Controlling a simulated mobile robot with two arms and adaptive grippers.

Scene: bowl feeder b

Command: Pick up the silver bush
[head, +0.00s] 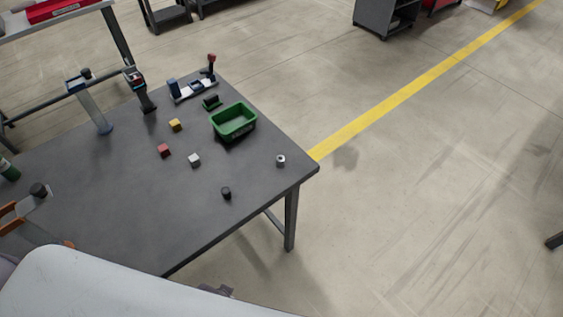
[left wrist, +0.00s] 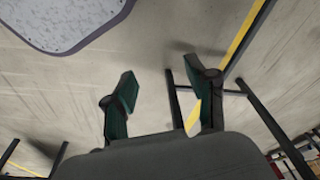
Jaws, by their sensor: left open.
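The silver bush (head: 281,160) is a small short cylinder with a dark hole in its top. It stands upright on the dark grey table (head: 130,200), close to the right corner in the head view. My left gripper (left wrist: 164,85) shows in the left wrist view with its two fingers apart and nothing between them. Bare floor and dark frame legs lie behind it there, and the bush does not show. I cannot make out the left gripper's fingers in the head view. My right gripper is in neither view.
A green bin (head: 234,121) stands left of and behind the bush. A black cylinder (head: 226,193) is nearer the front edge. A white cube (head: 194,160), red cube (head: 164,150) and yellow cube (head: 176,125) lie further left. The table around the bush is clear.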

